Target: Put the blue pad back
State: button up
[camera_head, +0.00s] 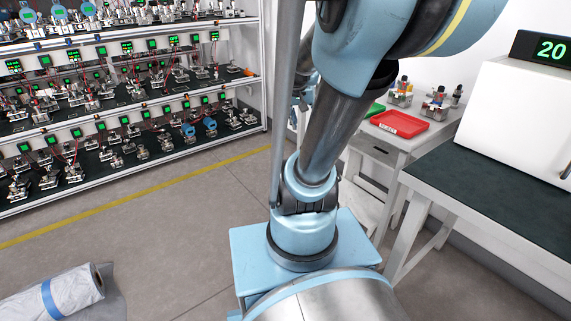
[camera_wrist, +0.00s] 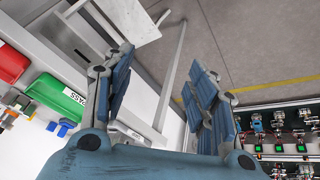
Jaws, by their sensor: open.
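I cannot pick out a separate blue pad with certainty in either view. In the wrist view my gripper (camera_wrist: 160,65) is open, with its two blue-faced fingers wide apart and nothing between them. Small blue pieces (camera_wrist: 65,128) lie beside the green tray (camera_wrist: 58,100) in that view; I cannot tell what they are. In the head view my arm covers the middle, and the gripper is mostly hidden behind it.
A red tray (camera_head: 398,125) sits on a pale bench at the right. A dark-topped table (camera_head: 440,180) carries a white box (camera_head: 520,110) with a display reading 20. Shelves of devices (camera_head: 130,115) fill the left. A wrapped roll (camera_head: 52,297) lies on the floor.

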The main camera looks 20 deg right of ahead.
jog(key=s+a+f+n+y, duration=0.1)
jog(key=s+a+f+n, duration=0.1)
jog(key=s+a+f, duration=0.2)
jog(key=s+a+f+n+g+y, duration=0.1)
jog(key=s+a+f, duration=0.3)
jog(key=s, duration=0.5)
jog(key=shift+a+n+y, duration=0.6)
jog(key=shift+a+n, duration=0.3)
jog(key=shift+w, duration=0.1)
